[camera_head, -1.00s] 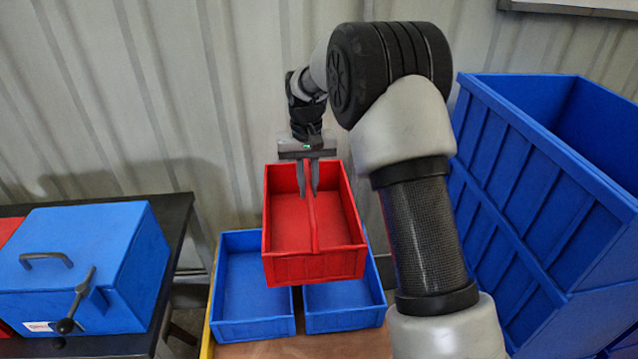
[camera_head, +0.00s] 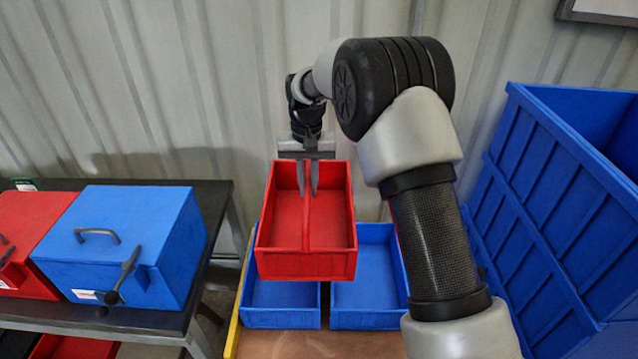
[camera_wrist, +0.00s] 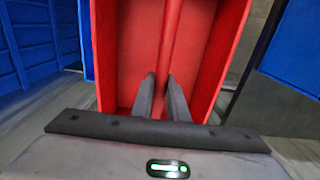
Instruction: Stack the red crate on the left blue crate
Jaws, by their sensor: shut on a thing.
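The red crate (camera_head: 283,205) hangs from my gripper (camera_head: 307,190) in the head view, held by its middle divider. It is in front of and above two blue crates that stand side by side. The left blue crate (camera_head: 282,318) is partly covered by it; its front part shows. The right blue crate (camera_head: 368,318) is covered at its left edge. In the wrist view my gripper (camera_wrist: 162,95) has its fingers on either side of the red divider (camera_wrist: 170,35). Whether the red crate touches the blue ones cannot be told.
Tall stacked blue bins (camera_head: 545,190) stand at the right, near my arm. A dark table (camera_head: 215,205) at the left bears a blue box (camera_head: 130,245) with a handle and a red box (camera_head: 25,240). A corrugated wall is behind.

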